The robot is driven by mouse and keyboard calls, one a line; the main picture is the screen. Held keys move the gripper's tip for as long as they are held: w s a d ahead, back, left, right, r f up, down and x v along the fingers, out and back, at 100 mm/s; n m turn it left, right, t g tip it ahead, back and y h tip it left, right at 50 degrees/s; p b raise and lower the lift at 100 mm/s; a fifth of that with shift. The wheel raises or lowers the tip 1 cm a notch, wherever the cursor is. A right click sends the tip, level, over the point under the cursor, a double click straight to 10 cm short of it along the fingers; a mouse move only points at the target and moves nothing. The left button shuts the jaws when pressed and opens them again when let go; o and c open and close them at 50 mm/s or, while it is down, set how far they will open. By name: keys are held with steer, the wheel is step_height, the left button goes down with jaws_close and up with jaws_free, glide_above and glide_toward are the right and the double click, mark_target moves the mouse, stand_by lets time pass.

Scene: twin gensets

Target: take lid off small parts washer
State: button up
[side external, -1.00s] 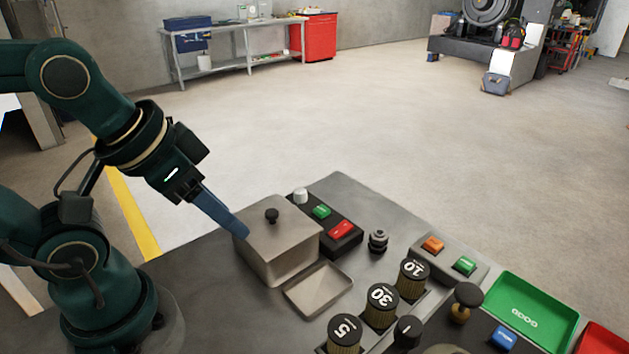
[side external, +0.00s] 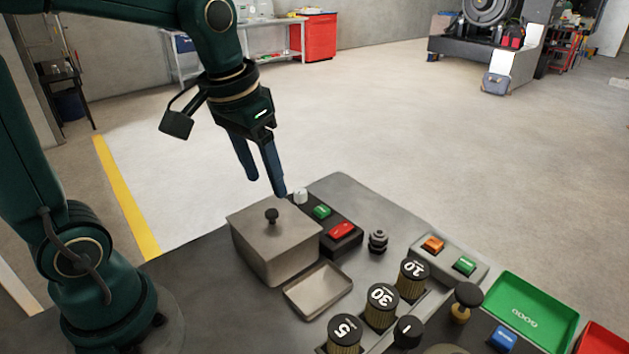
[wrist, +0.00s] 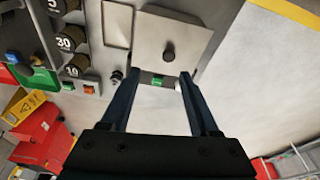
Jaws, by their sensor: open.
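The small parts washer is a grey metal box (side external: 282,262) with a flat square lid on top (side external: 255,228). A black knob (side external: 271,215) stands in the middle of the lid, which lies on the box. In the wrist view the lid (wrist: 150,45) and its knob (wrist: 169,55) are beyond the fingertips. My gripper (side external: 263,189) is open and empty, pointing down above and behind the lid in the side view. In the wrist view my gripper (wrist: 158,78) has its blue fingers spread, with the knob ahead of the gap and apart from them.
An empty shallow tray (side external: 318,290) lies beside the box. A black panel with green (side external: 321,211) and red (side external: 342,229) buttons and a white knob (side external: 300,195) stands behind it. Dials marked 5, 30 and 10 (side external: 381,303) and a green bin (side external: 528,310) are to the right.

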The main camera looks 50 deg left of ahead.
mark_target(271, 211)
steer(key=shift+w+a+f+g, duration=0.2)
steer(key=shift+w+a+f, duration=0.15)
steer(key=shift+f, duration=0.15)
steer(key=shift+w+a+f+g, duration=0.2)
steer(key=shift+w+a+f, duration=0.1)
steer(key=shift+f, duration=0.2)
steer(key=shift+a+f+n, duration=0.1)
steer(key=shift+f+n, duration=0.2)
steer(key=shift+w+a+f, duration=0.1)
steer(key=shift+f, duration=1.2)
steer(key=shift+w+a+f, duration=0.1)
steer(key=shift+f, duration=1.2)
jaws_close()
